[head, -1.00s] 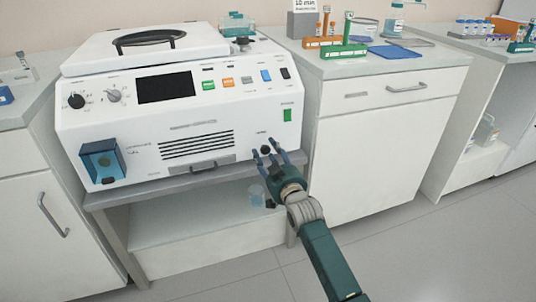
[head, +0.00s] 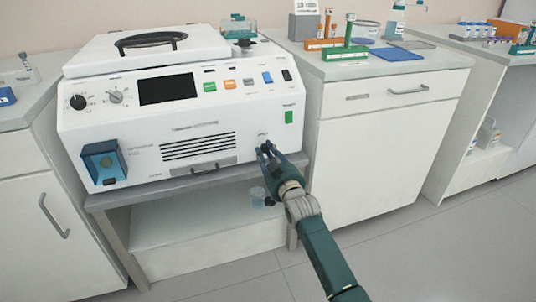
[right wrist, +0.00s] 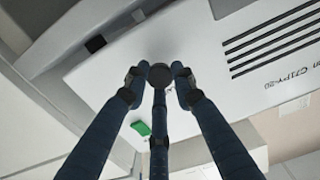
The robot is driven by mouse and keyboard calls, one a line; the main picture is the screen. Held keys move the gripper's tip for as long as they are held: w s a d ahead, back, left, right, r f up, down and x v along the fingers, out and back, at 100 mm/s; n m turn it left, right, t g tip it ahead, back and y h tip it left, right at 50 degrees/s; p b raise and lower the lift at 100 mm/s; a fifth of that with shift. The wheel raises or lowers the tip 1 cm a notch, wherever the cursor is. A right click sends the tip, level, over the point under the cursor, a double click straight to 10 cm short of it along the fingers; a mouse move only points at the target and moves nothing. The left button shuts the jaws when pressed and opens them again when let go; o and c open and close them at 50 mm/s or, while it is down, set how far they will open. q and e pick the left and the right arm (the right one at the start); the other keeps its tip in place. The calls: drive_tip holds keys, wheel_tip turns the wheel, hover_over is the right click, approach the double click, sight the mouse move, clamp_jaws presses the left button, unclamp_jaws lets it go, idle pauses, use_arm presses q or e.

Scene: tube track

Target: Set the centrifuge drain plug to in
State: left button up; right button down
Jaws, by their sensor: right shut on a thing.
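The white centrifuge (head: 245,120) stands on a grey bench at the left of the head view, its lid closed. Its drain plug is a small black round knob (right wrist: 160,73) low on the right of the front panel. In the head view the fingers partly hide the plug. My right gripper (head: 267,149) is shut on the plug, its blue fingers gathered around it at the panel. In the right wrist view the gripper (right wrist: 159,84) has fingertips left, right and below the knob. How deep the plug sits is hard to tell. My left gripper is not in view.
A blue box (head: 102,162) sticks out from the panel's lower left. A clear cup (head: 257,196) stands on the shelf below the bench. A white cabinet (head: 375,150) is close on the right, with tube racks on top. The floor in front is clear.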

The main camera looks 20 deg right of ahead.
drive_tip(key=c, duration=1.4)
unclamp_jaws()
drive_tip(key=shift+w+r, duration=0.15)
drive_tip(key=shift+r, duration=0.2)
drive_tip(key=shift+f, duration=0.15)
drive_tip(key=s, duration=1.2)
drive_tip(key=shift+d, duration=0.2)
